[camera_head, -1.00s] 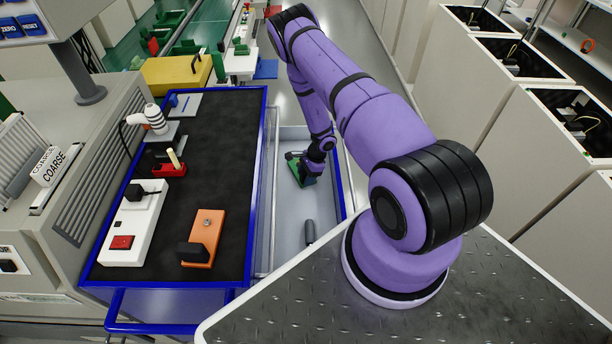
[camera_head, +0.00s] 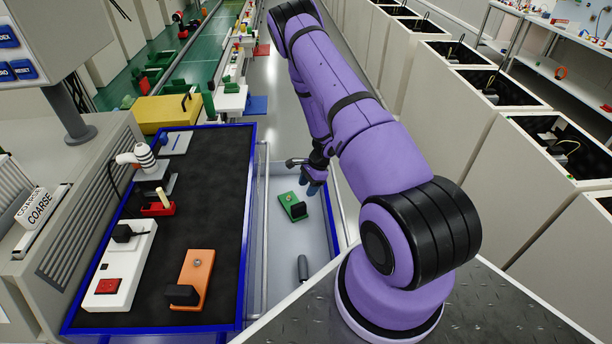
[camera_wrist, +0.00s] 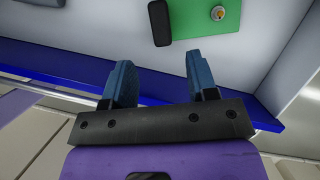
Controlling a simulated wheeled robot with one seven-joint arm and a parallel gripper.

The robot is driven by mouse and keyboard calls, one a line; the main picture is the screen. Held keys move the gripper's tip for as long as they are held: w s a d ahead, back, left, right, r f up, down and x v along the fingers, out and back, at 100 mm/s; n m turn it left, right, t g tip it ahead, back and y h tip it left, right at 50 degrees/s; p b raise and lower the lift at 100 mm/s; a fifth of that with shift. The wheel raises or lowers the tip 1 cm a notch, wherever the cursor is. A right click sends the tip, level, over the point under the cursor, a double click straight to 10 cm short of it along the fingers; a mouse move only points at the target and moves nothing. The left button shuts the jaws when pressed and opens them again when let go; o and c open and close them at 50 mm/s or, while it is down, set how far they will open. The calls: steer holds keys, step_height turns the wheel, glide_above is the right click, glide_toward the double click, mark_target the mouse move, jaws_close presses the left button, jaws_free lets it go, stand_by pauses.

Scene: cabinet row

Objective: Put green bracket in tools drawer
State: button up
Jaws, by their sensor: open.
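The green bracket (camera_head: 293,206) lies on the light grey floor of the open drawer (camera_head: 279,256). It is a green plate with a black upright block and a small metal knob. In the wrist view the bracket (camera_wrist: 208,20) is at the top, beyond my fingertips. My gripper (camera_head: 315,186) is above the drawer's right side, apart from the bracket. In the wrist view my gripper (camera_wrist: 158,75) has its blue fingers spread, with nothing between them. The blue drawer rim (camera_wrist: 60,62) passes beneath the fingers.
A dark cylinder (camera_head: 303,267) lies in the drawer nearer me. Left of it is a blue-edged black worktop (camera_head: 205,225) with an orange bracket (camera_head: 192,280), a white switch box (camera_head: 120,265) and a red holder (camera_head: 158,209). White cabinets (camera_head: 470,140) line the right.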

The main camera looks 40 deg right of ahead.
steer(key=w+a+r+n, duration=0.2)
steer(key=w+a+r, duration=0.1)
steer(key=r, duration=0.7)
steer(key=w+a+r+n, duration=0.2)
steer(key=a+r, duration=0.2)
steer(key=r, duration=0.6)
steer(key=s+a+r+n+t, duration=0.1)
steer(key=s+a+r+n, duration=0.2)
steer(key=r, duration=0.7)
steer(key=s+a+r+n, duration=0.1)
steer(key=a+r+n, duration=0.3)
steer(key=r, duration=0.6)
steer(key=s+a+r+n+h, duration=0.1)
steer(key=s+a+r+n, duration=0.4)
steer(key=s+r, duration=0.65)
steer(key=s+a+r+n+t+h, duration=0.1)
steer(key=s+r+n, duration=0.1)
steer(key=s, duration=0.6)
steer(key=s+a+r+n+t+h, duration=0.1)
steer(key=s+r+n+t+h, duration=0.1)
steer(key=s+r, duration=0.3)
steer(key=s, duration=0.3)
steer(key=shift+a+n, duration=0.3)
steer(key=shift+r, duration=0.1)
